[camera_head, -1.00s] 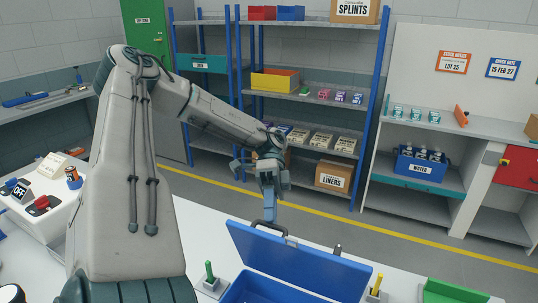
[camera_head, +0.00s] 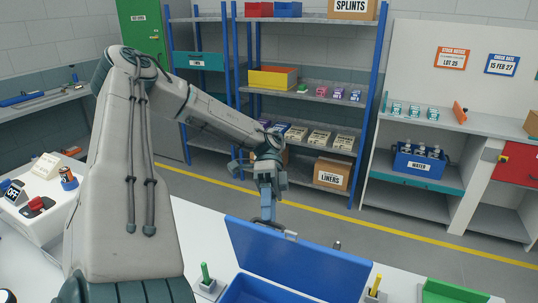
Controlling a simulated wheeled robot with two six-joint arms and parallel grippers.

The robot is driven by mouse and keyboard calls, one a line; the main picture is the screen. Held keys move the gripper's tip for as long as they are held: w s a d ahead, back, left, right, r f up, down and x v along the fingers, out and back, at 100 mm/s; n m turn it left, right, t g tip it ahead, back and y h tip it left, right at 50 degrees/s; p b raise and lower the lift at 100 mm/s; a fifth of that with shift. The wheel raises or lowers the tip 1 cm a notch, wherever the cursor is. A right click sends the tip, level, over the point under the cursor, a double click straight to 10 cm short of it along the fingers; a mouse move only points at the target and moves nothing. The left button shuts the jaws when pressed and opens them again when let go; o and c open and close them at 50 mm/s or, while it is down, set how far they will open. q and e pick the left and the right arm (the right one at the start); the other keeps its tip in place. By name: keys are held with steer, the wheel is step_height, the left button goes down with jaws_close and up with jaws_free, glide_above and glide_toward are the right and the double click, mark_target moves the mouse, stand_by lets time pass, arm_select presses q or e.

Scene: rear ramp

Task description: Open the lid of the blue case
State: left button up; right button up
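The blue case (camera_head: 262,292) stands on the white table at the bottom centre, partly cut off by the frame edge. Its lid (camera_head: 298,262) is open, standing up and tilted, with the inner face towards me. The dark handle (camera_head: 267,222) shows at the lid's upper edge. My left gripper (camera_head: 269,208) points down just above and behind that edge, its fingertips at the handle. I cannot tell whether the fingers touch it or how far apart they are. My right gripper is not in view.
A green-handled piece (camera_head: 206,274) and a yellow-handled piece (camera_head: 375,287) stand on either side of the case. A green tray (camera_head: 452,291) lies at the right. A control box with a red switch (camera_head: 38,206) stands at the left. Shelves stand beyond the floor.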

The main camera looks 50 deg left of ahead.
arm_select(q)
steer(key=w+a+b, duration=0.6)
steer(key=w+a, duration=0.1)
steer(key=a, duration=0.2)
steer(key=shift+w+a+b, duration=0.35)
steer(key=shift+a+b, duration=0.05)
stand_by(0.7)
steer(key=shift+r, duration=0.1)
stand_by(0.3)
